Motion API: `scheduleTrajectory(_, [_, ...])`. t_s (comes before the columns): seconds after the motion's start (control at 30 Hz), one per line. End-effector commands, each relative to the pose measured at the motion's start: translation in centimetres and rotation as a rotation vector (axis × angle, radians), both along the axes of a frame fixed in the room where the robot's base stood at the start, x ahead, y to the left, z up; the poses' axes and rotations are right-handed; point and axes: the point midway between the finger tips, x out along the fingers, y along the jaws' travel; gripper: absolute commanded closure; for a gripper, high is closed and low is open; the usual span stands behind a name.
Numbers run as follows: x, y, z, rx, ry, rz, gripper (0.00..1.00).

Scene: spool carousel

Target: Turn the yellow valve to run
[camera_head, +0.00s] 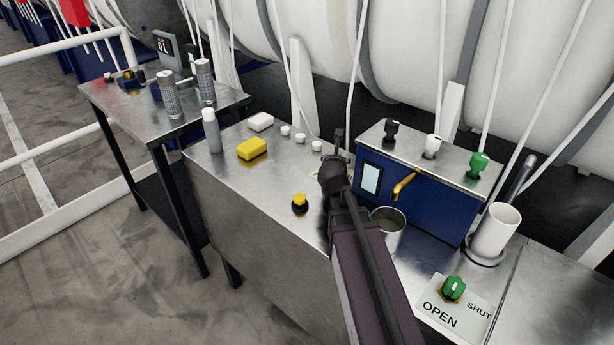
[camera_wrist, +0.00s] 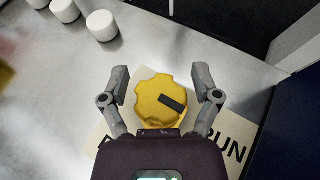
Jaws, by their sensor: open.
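The yellow valve (camera_wrist: 158,98) is a lobed round knob with a black bar marker on its top. It stands on a cream label plate (camera_wrist: 238,140), where the word RUN shows at the right; the rest of the lettering is mostly hidden by my gripper. The black bar slants down to the right. My gripper (camera_wrist: 163,80) is open, with one finger on each side of the knob and a visible gap at each side. In the head view my gripper (camera_head: 335,165) and arm cover the valve.
Several small white caps (camera_wrist: 101,25) stand near the valve. A blue box (camera_head: 412,192) with a brass tap (camera_head: 403,184) is to its right. A yellow block (camera_head: 252,149), a black-and-yellow knob (camera_head: 300,202) and a green valve (camera_head: 453,288) are on the bench.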

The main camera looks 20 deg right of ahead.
Motion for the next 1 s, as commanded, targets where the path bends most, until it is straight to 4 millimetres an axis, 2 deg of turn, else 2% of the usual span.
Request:
scheduleTrajectory(0.47, [0.00, -0.14, 0.01, -0.002, 0.000, -0.178, 0.20])
scheduleTrajectory(1.0, [-0.22, -0.50, 0.01, -0.001, -0.001, -0.478, 0.20])
